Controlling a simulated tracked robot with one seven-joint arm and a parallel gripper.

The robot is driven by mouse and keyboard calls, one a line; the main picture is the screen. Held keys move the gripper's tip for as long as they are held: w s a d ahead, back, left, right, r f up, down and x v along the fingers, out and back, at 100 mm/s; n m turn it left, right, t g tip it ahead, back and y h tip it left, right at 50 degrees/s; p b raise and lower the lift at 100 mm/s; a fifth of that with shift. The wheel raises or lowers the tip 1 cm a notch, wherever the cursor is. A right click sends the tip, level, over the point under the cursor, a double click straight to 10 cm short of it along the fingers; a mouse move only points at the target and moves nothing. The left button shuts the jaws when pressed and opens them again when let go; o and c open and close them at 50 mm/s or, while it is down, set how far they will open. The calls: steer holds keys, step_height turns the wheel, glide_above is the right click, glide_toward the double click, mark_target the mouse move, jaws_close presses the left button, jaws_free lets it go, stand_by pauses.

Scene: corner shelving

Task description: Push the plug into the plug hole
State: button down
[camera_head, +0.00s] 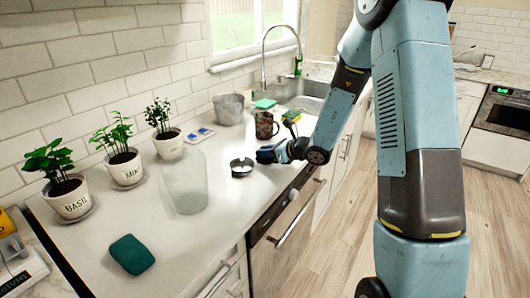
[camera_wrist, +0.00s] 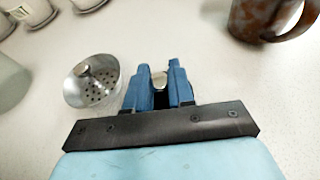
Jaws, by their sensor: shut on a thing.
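My gripper (camera_wrist: 160,88) has its blue fingers closed around a small, shiny metal piece (camera_wrist: 159,79), apparently the plug. Most of it is hidden between the fingers. In the wrist view, a round metal strainer cup (camera_wrist: 108,90) with holes and a central knob lies to the left of the fingers, apart from them. It looks like the plug hole piece. In the head view, this cup (camera_head: 241,168) sits on the white counter, and my gripper (camera_head: 264,155) is low over the counter just to its right. The held piece cannot be made out there.
A brown mug (camera_head: 264,126) stands behind my gripper. A clear glass vessel (camera_head: 187,185) stands left of the cup. Potted herbs (camera_head: 123,168) line the wall. A sink (camera_head: 300,91) lies at the back. The counter's front edge (camera_head: 272,209) is close.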

steer(key=c, duration=1)
jaws_free()
